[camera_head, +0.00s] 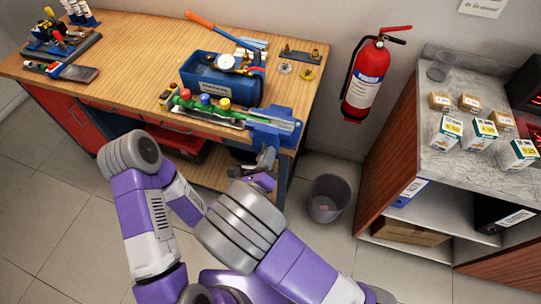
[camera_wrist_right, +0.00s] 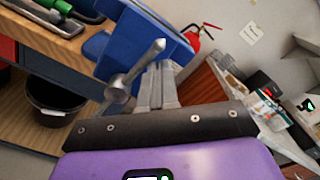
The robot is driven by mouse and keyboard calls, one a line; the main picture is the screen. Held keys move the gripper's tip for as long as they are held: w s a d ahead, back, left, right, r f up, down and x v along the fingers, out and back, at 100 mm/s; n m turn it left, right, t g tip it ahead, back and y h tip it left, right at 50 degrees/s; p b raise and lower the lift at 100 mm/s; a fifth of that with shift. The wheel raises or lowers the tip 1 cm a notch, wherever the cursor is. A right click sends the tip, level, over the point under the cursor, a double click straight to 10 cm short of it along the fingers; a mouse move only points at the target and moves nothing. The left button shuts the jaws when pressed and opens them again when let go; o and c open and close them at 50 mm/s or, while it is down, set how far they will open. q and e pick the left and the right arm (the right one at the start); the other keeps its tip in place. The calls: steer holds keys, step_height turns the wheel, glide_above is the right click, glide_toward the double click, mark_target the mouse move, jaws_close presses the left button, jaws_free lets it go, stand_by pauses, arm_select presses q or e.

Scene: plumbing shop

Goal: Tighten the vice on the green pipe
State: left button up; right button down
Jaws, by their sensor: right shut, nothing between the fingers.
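The blue vice (camera_head: 275,131) is fixed at the right front corner of the wooden workbench. In the right wrist view its blue body (camera_wrist_right: 150,27) fills the upper middle, with a grey metal handle bar (camera_wrist_right: 148,57) and screw hub below it. A green piece (camera_wrist_right: 58,6), perhaps the green pipe, shows at the top left; its seating in the jaws cannot be made out. My right gripper (camera_wrist_right: 160,78) is shut and empty, just right of the handle. It also shows small below the vice in the head view (camera_head: 266,160). My left gripper is hidden.
A blue toolbox (camera_head: 222,84) and valves with coloured knobs crowd the bench beside the vice. A grey bin (camera_head: 328,198) stands on the floor to the right. A fire extinguisher (camera_head: 366,80) hangs on the wall. A shelf unit (camera_head: 425,103) with small boxes stands far right.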

steer(key=shift+w+a+r+p, duration=0.1)
steer(key=shift+a+r+p, duration=0.1)
steer(key=shift+a+p, duration=0.2)
steer(key=shift+a, duration=0.2)
steer(key=shift+w, duration=0.1)
steer(key=shift+w+a+r+p, duration=0.1)
steer(key=shift+a+r+p, duration=0.05)
steer(key=shift+a+p, duration=0.3)
steer(key=shift+a, duration=0.15)
